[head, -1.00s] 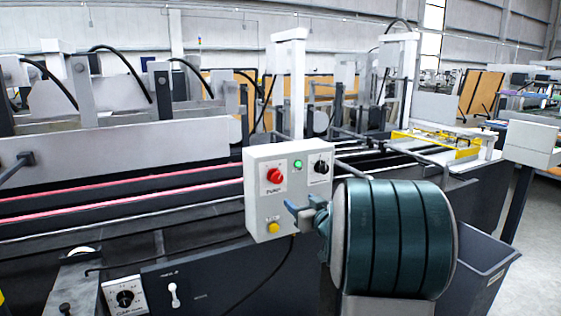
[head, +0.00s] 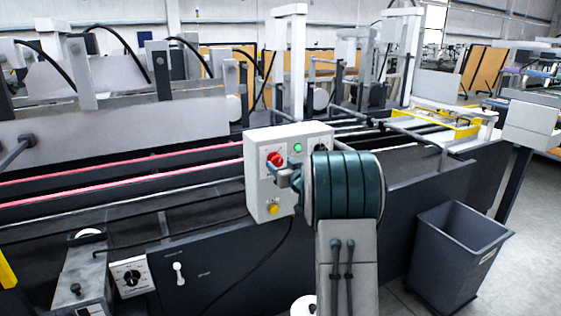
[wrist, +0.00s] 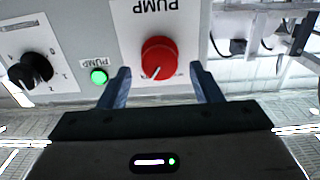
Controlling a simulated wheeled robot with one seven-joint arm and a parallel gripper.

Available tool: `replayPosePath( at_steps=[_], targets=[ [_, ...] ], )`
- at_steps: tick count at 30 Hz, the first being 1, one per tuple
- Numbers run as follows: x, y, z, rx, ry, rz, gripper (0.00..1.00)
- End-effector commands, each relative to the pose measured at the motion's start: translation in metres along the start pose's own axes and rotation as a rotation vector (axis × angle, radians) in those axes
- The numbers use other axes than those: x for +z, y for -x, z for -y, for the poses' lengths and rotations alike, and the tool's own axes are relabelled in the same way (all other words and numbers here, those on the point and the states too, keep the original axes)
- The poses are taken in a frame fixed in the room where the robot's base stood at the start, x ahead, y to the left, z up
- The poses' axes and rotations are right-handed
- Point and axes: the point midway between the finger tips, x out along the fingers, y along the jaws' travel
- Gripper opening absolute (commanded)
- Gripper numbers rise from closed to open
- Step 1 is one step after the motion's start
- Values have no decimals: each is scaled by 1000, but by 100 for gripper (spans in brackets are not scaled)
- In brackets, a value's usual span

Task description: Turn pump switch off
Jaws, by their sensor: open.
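The pump switch is a red rotary knob (head: 275,159) on a pale plate at the upper left of a grey control box (head: 258,192). In the wrist view the red knob (wrist: 162,58) has a white pointer line and sits below the upside-down label PUMP. My gripper (head: 279,172) is just in front of the box, near the knob. In the wrist view its two blue fingers (wrist: 159,85) are spread, one on each side of the knob's lower part, with gaps and nothing between them. I cannot tell how deep the tips reach.
A lit green pump lamp (wrist: 98,76) and a black selector knob (wrist: 30,70) are beside the red knob. A yellow button (head: 272,208) is low on the box. A grey bin (head: 455,260) stands on the floor at right. The folder gluer fills the background.

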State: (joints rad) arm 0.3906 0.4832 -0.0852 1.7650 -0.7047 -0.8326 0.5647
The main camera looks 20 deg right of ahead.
Motion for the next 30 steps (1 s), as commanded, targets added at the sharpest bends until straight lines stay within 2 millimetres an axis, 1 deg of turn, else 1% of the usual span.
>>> replayPosePath(
  at_steps=[1,5,13,14,15,18,25,30],
  targets=[
    [-1,-4,0,-1,0,0,58],
    [0,-10,0,0,0,-1,58],
    [0,-11,0,0,0,-1,58],
    [0,-11,0,0,0,-1,53],
    [0,-11,0,0,0,-1,42],
    [0,-11,0,0,0,0,15],
    [1,-11,0,0,9,-1,15],
    [3,-11,0,1,55,0,15]
  ],
)
